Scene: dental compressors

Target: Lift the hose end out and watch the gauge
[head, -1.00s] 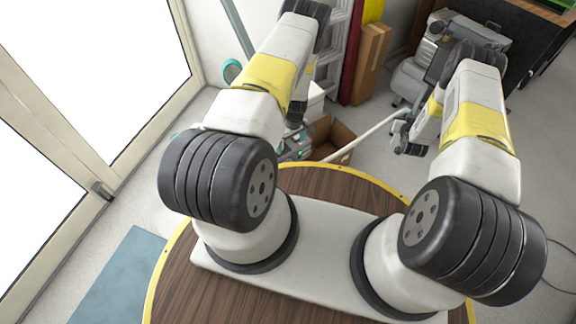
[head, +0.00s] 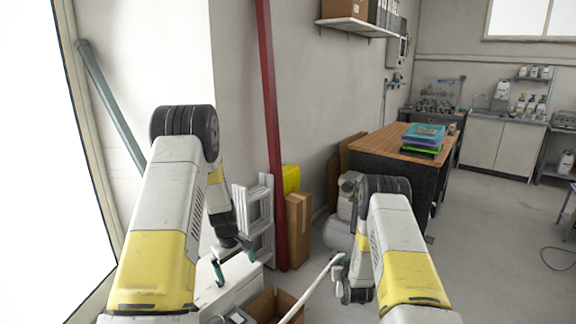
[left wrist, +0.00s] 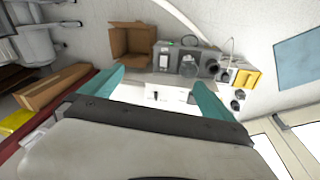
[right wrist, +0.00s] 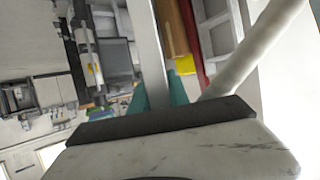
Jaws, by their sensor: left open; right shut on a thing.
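A cream hose (head: 312,292) runs from beside an open cardboard box up to my right gripper (head: 345,284), which is shut on its end. In the right wrist view the hose (right wrist: 262,45) comes in from the upper right and meets the gripper; the grip itself is mostly hidden. My left gripper (head: 234,262) is open and empty above a white box (head: 230,280). In the left wrist view its teal fingers stand apart over this box (left wrist: 160,93). A grey machine with round fittings (left wrist: 188,62) lies beyond. I cannot make out a gauge reading.
The open cardboard box (head: 268,303) stands on the floor between my arms. A red post (head: 270,130), a white ladder (head: 258,215) and a tall carton (head: 298,225) stand behind. Grey tanks (head: 340,233) are beside my right arm.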

